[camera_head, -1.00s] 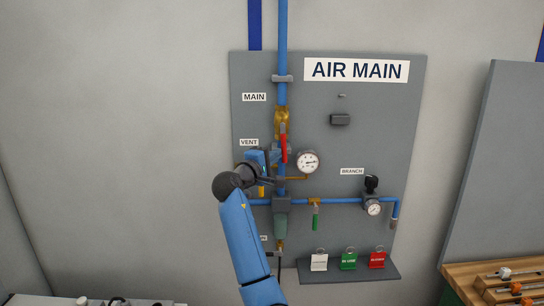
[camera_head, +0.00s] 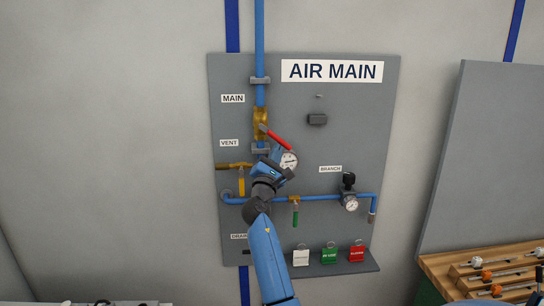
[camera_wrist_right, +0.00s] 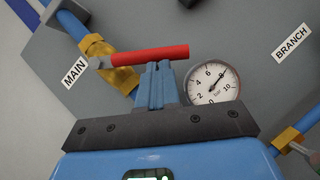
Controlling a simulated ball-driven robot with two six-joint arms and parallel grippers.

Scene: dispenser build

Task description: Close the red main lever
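The red main lever (camera_head: 277,138) is on the brass main valve (camera_head: 261,121) of the vertical blue pipe. It slants down and right from the valve, across the pipe. My right gripper (camera_head: 279,153) is just below the lever. In the right wrist view the red lever (camera_wrist_right: 150,55) lies crosswise at the tips of my blue fingers (camera_wrist_right: 157,70). The fingers are close together, side by side, and appear to touch the lever's lower side, not grip around it. The exact contact is hidden. My left gripper is out of view.
A pressure gauge (camera_head: 289,160) is right beside my right gripper. A yellow vent handle (camera_head: 241,186) is at left, and a green handle (camera_head: 295,216) and branch regulator (camera_head: 349,190) at right. Several tags hang on a shelf (camera_head: 340,269) below. The upper right panel (camera_head: 360,110) is mostly clear.

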